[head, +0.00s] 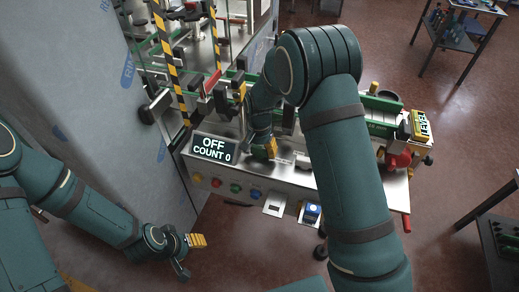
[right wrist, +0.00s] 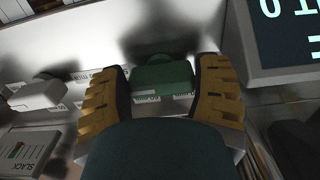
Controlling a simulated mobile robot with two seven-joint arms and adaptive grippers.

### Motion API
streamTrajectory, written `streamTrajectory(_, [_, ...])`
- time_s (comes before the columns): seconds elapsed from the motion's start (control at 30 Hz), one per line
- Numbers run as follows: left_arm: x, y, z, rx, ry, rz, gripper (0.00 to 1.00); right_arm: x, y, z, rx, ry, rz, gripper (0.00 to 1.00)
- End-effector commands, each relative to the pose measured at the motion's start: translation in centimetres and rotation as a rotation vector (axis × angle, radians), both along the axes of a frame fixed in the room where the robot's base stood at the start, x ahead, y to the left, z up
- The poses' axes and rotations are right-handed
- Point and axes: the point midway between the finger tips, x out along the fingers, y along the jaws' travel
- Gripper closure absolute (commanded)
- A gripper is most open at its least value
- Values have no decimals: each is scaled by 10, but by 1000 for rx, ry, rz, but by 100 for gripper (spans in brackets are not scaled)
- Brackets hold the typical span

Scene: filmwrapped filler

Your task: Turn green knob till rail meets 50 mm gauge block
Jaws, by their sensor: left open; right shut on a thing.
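The green knob (right wrist: 162,76) lies between the two yellow fingers of my right gripper (right wrist: 160,92) in the right wrist view. In the head view a little of the green knob (head: 261,155) shows beside the yellow fingertip of my right gripper (head: 268,148), on the machine's front top. My right gripper is shut on it; my arm hides much of the area around. My left gripper (head: 188,256) is open and empty, low at the left, away from the machine. A green rail (head: 380,126) runs along the machine's right part. I cannot make out the 50 mm gauge block.
A display (head: 214,148) reading OFF, COUNT 0 stands left of the knob. Coloured buttons (head: 235,188) line the front panel. A grey knob (right wrist: 40,96) and a SLACK plate (right wrist: 28,150) are nearby. A wrapped grey wall (head: 90,70) stands left.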

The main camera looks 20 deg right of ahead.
Motion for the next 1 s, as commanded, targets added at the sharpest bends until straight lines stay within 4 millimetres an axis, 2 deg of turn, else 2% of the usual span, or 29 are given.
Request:
streamTrajectory(0.4, [0,0,0,0,0,0,47,1,0,1,0,-4,-5,70])
streamTrajectory(0.43, [0,0,0,0,0,0,47,1,0,1,0,-4,-5,25])
streamTrajectory(0.5, [0,0,0,0,0,0,47,1,0,1,0,-4,-5,0])
streamTrajectory(0.83, [0,0,0,0,0,0,47,2,2,4,2,-6,-3,0])
streamTrajectory(1.0, [0,0,0,0,0,0,47,2,2,21,3,-8,-3,0])
